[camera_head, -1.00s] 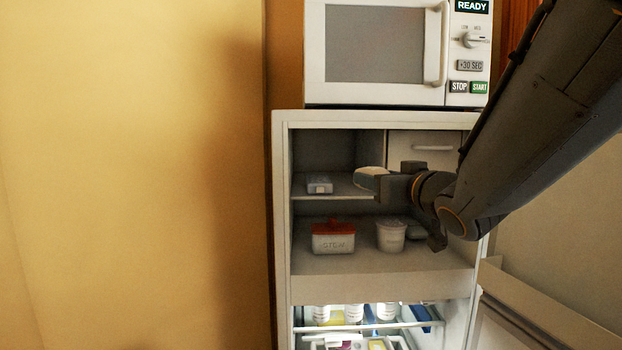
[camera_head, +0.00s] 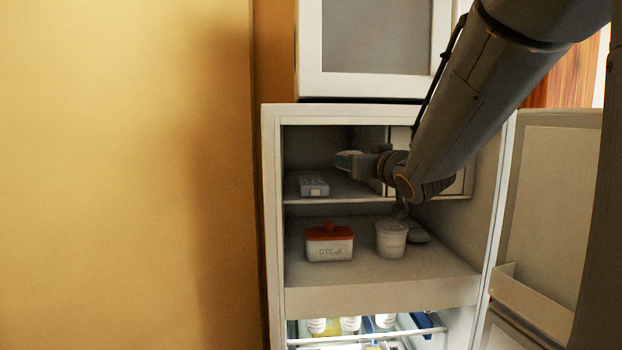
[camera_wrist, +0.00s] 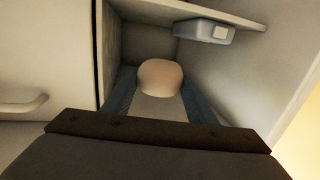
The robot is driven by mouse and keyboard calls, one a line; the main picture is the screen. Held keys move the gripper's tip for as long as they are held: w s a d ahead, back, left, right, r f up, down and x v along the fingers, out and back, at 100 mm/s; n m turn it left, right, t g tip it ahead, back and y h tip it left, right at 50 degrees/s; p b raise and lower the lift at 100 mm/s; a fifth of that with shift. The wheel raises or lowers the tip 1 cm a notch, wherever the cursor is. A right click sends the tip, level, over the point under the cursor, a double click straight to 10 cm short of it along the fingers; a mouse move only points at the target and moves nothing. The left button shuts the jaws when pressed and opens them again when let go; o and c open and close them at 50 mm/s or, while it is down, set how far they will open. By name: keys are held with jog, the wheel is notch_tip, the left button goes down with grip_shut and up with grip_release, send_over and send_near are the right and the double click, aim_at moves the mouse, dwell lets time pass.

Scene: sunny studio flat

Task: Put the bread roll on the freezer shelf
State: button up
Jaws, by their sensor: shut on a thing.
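The pale, rounded bread roll (camera_wrist: 160,76) is between my two blue-grey fingers in the wrist view. My gripper (camera_head: 347,160) is shut on it, inside the open freezer compartment and above the upper freezer shelf (camera_head: 345,188). In the head view, the roll is mostly hidden by my fingers, so its own outline is hard to tell. A gap shows between my gripper and the shelf below it.
A small grey box (camera_head: 313,185) sits on the upper shelf, left of my gripper. A red-lidded container (camera_head: 330,243) and a white tub (camera_head: 391,239) stand on the level below. A drawer front is at right, partly behind my arm. The microwave (camera_head: 372,88) is above, and the open door (camera_head: 548,190) is at right.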

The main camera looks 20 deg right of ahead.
jog(key=p, duration=0.2)
send_over(347, 191)
jog(key=s, duration=0.2)
jog(key=shift+w+a+f+p, duration=0.1)
jog(key=shift+w+f+p, duration=0.55)
jog(key=shift+f, duration=0.25)
notch_tip(347, 191, down, 4)
jog(key=shift+s+f+p, duration=0.1)
jog(key=shift+f+p, duration=0.15)
jog(key=shift+p, duration=0.7)
jog(key=shift+w+f+p, duration=0.2)
jog(key=shift+f+p, duration=0.05)
jog(key=shift+p, duration=0.2)
jog(key=shift+f, duration=0.1)
jog(key=shift+f, duration=0.2)
jog(key=o, duration=0.9)
